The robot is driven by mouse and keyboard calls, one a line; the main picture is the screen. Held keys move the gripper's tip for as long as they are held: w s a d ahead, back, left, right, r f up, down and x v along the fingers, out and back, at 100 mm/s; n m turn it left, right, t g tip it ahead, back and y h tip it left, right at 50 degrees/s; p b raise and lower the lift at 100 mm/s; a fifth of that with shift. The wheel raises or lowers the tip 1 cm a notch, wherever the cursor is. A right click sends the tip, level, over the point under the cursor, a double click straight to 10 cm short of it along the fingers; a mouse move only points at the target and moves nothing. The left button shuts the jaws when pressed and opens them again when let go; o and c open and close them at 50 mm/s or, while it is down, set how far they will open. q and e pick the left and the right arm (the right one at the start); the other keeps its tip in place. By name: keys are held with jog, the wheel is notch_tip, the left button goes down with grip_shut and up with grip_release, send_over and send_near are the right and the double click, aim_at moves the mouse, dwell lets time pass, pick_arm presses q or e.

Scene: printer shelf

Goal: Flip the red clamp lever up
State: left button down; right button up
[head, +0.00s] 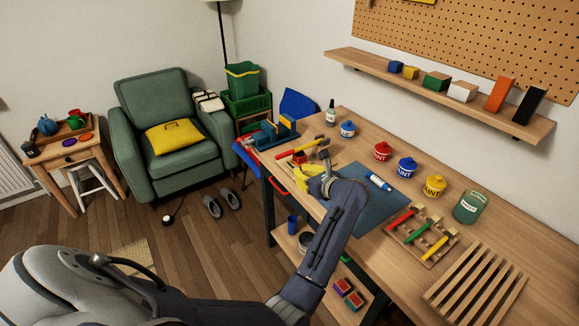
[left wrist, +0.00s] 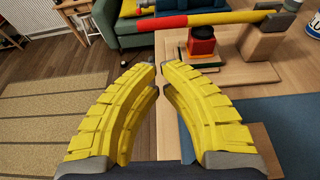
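The clamp stands on the workbench. Its lever, a bar with a red grip (left wrist: 174,22) and a yellow shaft (left wrist: 230,17), lies about level across a brown wooden block (left wrist: 265,38) in the left wrist view. The red grip also shows in the head view (head: 285,155). Below the bar, a red and dark piece (left wrist: 202,40) rests on stacked flat pieces. My left gripper (left wrist: 158,65) has yellow curved fingers, tips almost together, with nothing between them. In the head view the left gripper (head: 297,170) is just in front of the clamp, apart from the lever. My right gripper is out of view.
A blue mat (head: 370,205) with a marker lies beside my left arm. Paint cans (head: 382,151), a wooden rack (head: 420,235) and a slatted rack (head: 475,288) take up the bench's right part. A blue vise (head: 275,132) stands at the bench's far end.

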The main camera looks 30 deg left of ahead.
aim_at(300, 150)
pick_arm(q)
jog(key=shift+x, duration=5)
